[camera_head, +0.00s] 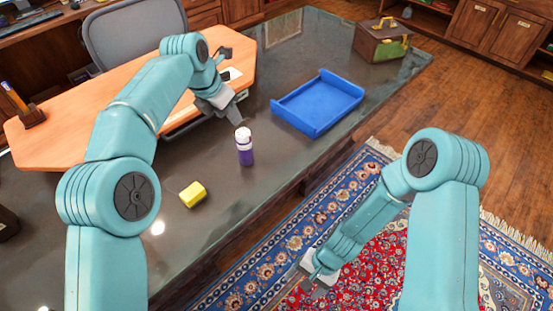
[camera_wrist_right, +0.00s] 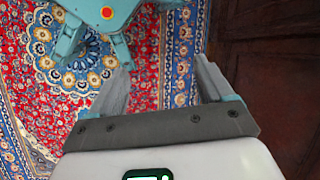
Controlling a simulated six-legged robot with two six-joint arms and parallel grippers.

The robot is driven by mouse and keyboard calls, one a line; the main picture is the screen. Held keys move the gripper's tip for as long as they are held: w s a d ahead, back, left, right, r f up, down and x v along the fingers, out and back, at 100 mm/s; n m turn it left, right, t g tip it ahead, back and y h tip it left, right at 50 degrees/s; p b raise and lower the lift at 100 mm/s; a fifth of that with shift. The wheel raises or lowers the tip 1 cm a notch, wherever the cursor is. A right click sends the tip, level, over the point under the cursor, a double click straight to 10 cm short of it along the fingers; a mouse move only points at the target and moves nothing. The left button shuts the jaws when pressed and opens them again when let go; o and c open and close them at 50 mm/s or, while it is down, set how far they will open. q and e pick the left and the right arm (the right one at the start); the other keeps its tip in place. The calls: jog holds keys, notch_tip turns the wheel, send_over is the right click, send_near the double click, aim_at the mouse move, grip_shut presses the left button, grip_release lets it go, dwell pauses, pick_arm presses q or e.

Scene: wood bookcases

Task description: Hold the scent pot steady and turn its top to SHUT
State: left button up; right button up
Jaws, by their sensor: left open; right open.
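The scent pot (camera_head: 245,150) stands upright on the dark desk, with a purple body and a white top (camera_head: 243,133). My left gripper (camera_head: 238,118) is open just above and behind the pot's top, pointing down toward it; I cannot tell whether it touches. My right gripper (camera_head: 310,282) hangs low over the rug, in front of the desk and well away from the pot. In the right wrist view its two fingers (camera_wrist_right: 162,88) are spread apart with nothing between them. Any marking on the top is too small to read.
A yellow block (camera_head: 193,194) lies on the dark desk (camera_head: 200,240) left of the pot. A blue tray (camera_head: 318,103) sits to the right, and a green-brown box (camera_head: 382,42) stands farther back. An orange wooden board (camera_head: 110,112) and a grey chair (camera_head: 135,35) are behind.

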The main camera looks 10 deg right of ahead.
jog(key=w+a+r+m+t+y, duration=0.1)
jog(key=w+a+r+m+y, duration=0.25)
jog(key=w, duration=0.25)
jog(key=m+t+y, duration=0.1)
jog(key=m+t, duration=0.9)
jog(key=m, duration=0.6)
send_near(243, 154)
jog(key=d, duration=0.1)
jog(key=s+d+f, duration=0.1)
jog(key=d+f, duration=0.1)
jog(key=shift+s+d, duration=0.1)
jog(key=shift+s, duration=0.3)
jog(key=shift+w+r+t, duration=0.1)
jog(key=shift+w+t, duration=0.15)
jog(key=shift+t, duration=0.15)
jog(key=shift+w+a, duration=0.2)
jog(key=x, duration=1.4)
jog(key=shift+w+a+f, duration=0.1)
jog(key=shift+w+f, duration=0.05)
jog(key=shift+f, duration=0.15)
jog(key=shift+w+a+f, duration=0.1)
jog(key=shift+w+a, duration=0.15)
jog(key=shift+w, duration=0.05)
